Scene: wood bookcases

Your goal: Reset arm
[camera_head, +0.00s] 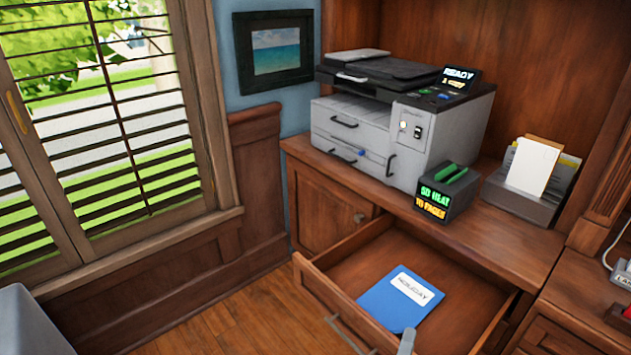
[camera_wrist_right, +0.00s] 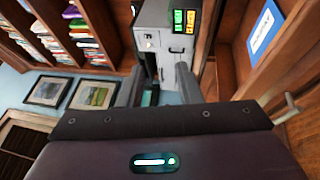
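My right gripper (camera_wrist_right: 158,88) shows in the right wrist view with its two grey fingers apart and nothing between them. In the head view only a grey tip of it (camera_head: 407,342) shows at the bottom edge, in front of the open drawer (camera_head: 350,258). A blue folder (camera_head: 400,300) with a white label lies flat in the drawer; it also shows in the right wrist view (camera_wrist_right: 266,30). My left gripper is in neither view.
A grey printer (camera_head: 385,125) stands on the wooden cabinet top, with a small dark box (camera_head: 447,192) and a paper holder (camera_head: 525,205) to its right. The drawer sticks out over the floor. Open floor (camera_head: 225,320) lies left of it, below the shuttered window (camera_head: 100,120).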

